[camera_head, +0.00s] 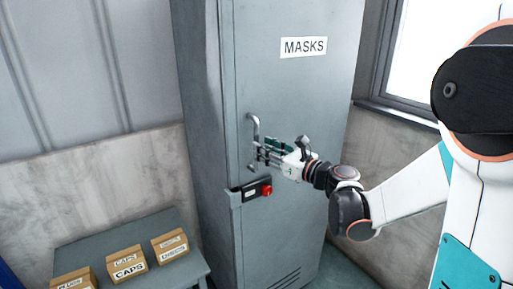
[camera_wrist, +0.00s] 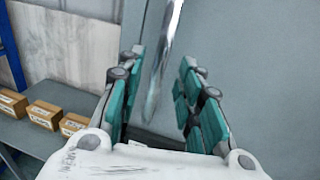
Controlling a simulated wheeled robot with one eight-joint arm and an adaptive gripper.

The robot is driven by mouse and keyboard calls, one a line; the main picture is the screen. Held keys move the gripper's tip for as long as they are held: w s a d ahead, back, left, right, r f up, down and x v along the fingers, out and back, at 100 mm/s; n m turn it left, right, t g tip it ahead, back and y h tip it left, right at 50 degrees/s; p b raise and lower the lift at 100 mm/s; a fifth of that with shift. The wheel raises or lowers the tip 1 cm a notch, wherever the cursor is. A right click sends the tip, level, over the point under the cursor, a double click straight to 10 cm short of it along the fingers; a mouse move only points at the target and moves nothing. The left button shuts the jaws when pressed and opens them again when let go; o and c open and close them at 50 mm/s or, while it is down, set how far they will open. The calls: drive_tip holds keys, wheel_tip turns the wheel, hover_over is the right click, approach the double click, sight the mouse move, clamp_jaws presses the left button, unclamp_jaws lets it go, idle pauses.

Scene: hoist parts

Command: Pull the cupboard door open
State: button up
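The grey cupboard door (camera_head: 305,100) carries a "MASKS" label and looks shut. Its upright metal bar handle (camera_head: 255,130) is on the door's left side. A black latch box with a red knob (camera_head: 266,190) sits just below the handle. My gripper (camera_head: 258,152) is at the lower part of the handle. In the wrist view my gripper (camera_wrist: 155,100) has its teal-padded fingers apart, and the handle (camera_wrist: 164,60) stands between them, nearer the left finger. I see a gap on the right side; contact on the left is unclear.
A low grey table (camera_head: 190,222) stands left of the cupboard with small cardboard boxes (camera_head: 127,264) on it. The boxes also show in the wrist view (camera_wrist: 44,114). A window (camera_head: 415,60) is in the wall at the right. A ribbed wall is at the left.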

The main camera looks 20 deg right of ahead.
drive_tip(key=shift+x, duration=2.15)
clamp_jaws()
